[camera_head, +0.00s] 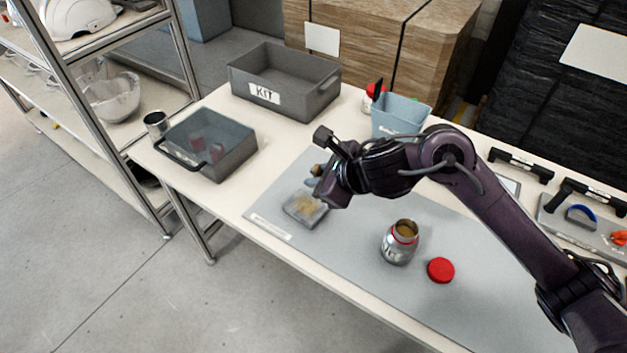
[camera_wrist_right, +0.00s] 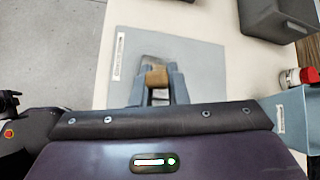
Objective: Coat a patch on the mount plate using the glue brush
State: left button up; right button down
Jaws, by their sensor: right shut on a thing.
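The mount plate (camera_head: 305,209) is a small grey plate lying on the grey mat, with a yellowish patch on its top. My right gripper (camera_head: 316,182) is just above the plate's far side. It is shut on the glue brush, whose brown wooden part (camera_head: 319,169) shows between the fingers; the brush also shows in the right wrist view (camera_wrist_right: 157,77). The bristles are hidden, so I cannot tell whether they touch the plate. The open glue jar (camera_head: 398,247) stands upright on the mat, with brownish glue at its mouth. My left gripper is not in view.
A red lid (camera_head: 441,270) lies beside the jar. A blue bin (camera_head: 396,119), a grey KIT box (camera_head: 322,101) and a dark handled box (camera_head: 238,158) stand towards the table's back and left. The mat (camera_head: 330,252) is clear between plate and jar.

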jog(key=shift+r+p, duration=0.45)
jog(key=shift+r, duration=0.5)
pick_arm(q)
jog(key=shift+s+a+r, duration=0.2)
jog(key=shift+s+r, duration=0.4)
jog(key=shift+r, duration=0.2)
pick_arm(e)
jog(key=shift+r, duration=0.3)
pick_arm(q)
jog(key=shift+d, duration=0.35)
pick_arm(e)
jog(key=shift+f+b, duration=0.6)
jog(key=shift+b, duration=0.05)
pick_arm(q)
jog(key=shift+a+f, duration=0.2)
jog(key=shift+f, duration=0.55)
pick_arm(e)
jog(key=shift+w, duration=0.1)
